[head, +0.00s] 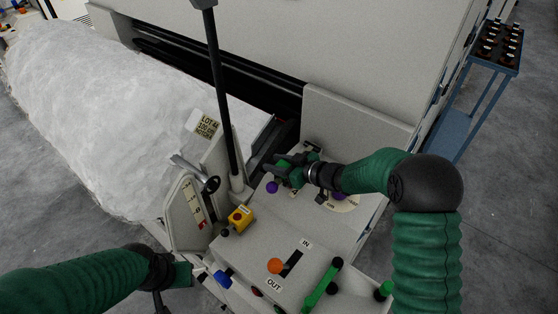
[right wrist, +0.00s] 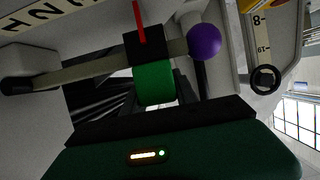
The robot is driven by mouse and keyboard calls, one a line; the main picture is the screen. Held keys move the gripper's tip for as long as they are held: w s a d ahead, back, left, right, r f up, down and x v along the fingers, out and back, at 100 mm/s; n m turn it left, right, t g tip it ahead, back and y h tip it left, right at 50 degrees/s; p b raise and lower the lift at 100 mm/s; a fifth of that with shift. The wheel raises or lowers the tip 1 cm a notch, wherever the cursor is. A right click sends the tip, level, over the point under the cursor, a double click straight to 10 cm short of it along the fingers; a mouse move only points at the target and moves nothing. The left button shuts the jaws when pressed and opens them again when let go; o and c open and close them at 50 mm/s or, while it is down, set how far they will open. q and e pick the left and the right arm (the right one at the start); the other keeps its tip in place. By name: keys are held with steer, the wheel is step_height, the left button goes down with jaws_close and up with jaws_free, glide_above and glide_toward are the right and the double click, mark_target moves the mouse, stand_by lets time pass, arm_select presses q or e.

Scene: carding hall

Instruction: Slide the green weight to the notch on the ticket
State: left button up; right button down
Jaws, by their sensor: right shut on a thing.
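The green weight (right wrist: 155,82) hangs under a black slider with a red pointer on a pale beam (right wrist: 85,71) in the right wrist view. A purple ball (right wrist: 204,41) caps the beam's right end. My right gripper (head: 284,165) reaches the beam on the machine's panel and is shut on the weight; its fingers largely hide the weight in the head view. The ticket (head: 207,127) stands beside the white fleece; its first line seems to read LOT 44, the rest is small. My left gripper (head: 190,273) is low at the left, its fingers unclear.
A dark upright post (head: 221,95) stands behind. White fleece (head: 95,115) fills the left.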

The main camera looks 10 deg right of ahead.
steer(key=c, duration=1.3)
jaws_free()
steer(key=shift+s+a+f, duration=0.1)
steer(key=shift+s+f, duration=0.05)
steer(key=o, duration=0.3)
steer(key=shift+a, duration=0.1)
steer(key=shift+o, duration=0.2)
steer(key=shift+s+d+r, duration=0.15)
steer(key=shift+d+r, duration=0.1)
steer(key=shift+d, duration=0.05)
steer(key=v, duration=1.6)
steer(key=shift+s+p, duration=0.15)
steer(key=shift+p, duration=0.25)
steer(key=shift+f, duration=0.15)
